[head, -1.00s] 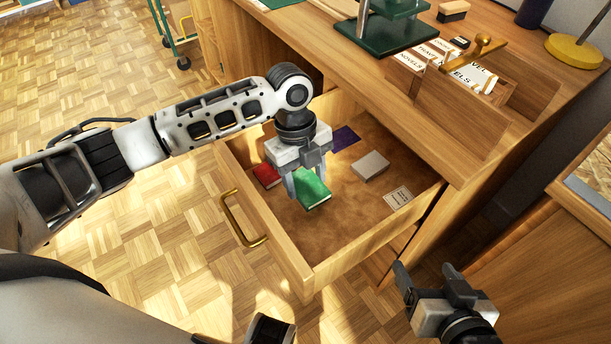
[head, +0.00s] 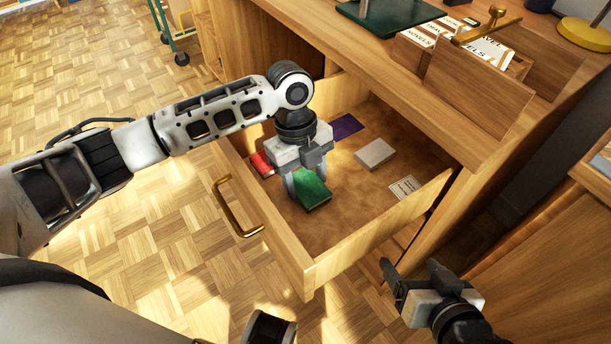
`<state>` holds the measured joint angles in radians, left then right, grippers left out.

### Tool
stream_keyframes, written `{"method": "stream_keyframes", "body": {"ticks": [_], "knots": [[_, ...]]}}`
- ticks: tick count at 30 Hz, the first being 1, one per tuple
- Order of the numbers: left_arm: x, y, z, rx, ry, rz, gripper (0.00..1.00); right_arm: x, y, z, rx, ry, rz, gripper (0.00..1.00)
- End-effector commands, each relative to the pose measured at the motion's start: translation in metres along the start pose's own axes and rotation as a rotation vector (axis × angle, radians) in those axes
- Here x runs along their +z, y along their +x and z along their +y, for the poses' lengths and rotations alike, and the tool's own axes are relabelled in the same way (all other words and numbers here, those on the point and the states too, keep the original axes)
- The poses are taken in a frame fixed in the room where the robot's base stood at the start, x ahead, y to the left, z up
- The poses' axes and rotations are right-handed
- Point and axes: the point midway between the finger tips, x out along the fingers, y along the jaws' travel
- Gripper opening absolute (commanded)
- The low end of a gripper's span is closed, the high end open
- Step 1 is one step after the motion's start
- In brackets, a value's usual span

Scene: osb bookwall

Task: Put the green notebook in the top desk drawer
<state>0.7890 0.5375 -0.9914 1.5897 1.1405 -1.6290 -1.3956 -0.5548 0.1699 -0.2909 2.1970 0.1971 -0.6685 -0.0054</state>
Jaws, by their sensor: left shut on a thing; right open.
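The green notebook (head: 313,192) is inside the open top desk drawer (head: 345,252), low near the drawer floor at its front left. I cannot tell whether it touches the floor. My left gripper (head: 303,185) reaches down into the drawer and is shut on the notebook, partly hiding it. The drawer is pulled out and has a brass handle (head: 236,208) on its front. My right gripper (head: 410,272) is open and empty, outside the drawer at the lower right.
In the drawer lie a red book (head: 262,164), a purple book (head: 346,126), a pale grey box-like item (head: 375,154) and a white printed card (head: 404,188). The desk top holds a wooden card tray (head: 478,90). The drawer's middle and front floor are clear.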

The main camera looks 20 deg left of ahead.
Motion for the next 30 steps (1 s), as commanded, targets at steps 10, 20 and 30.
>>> {"method": "stream_keyframes", "body": {"ticks": [10,20,30], "knots": [[0.001,0.003,0.0,0.0,-0.001,0.0,0.29,0.002,0.0,0.0,0.001,-0.001,-0.001,0.74],[0.002,0.009,0.0,0.0,-0.001,0.0,0.29,0.005,0.001,0.001,0.002,0.0,-0.004,0.74],[0.003,0.012,0.0,0.0,0.0,0.0,0.77,0.005,0.001,0.001,0.003,0.0,-0.004,0.74]]}}
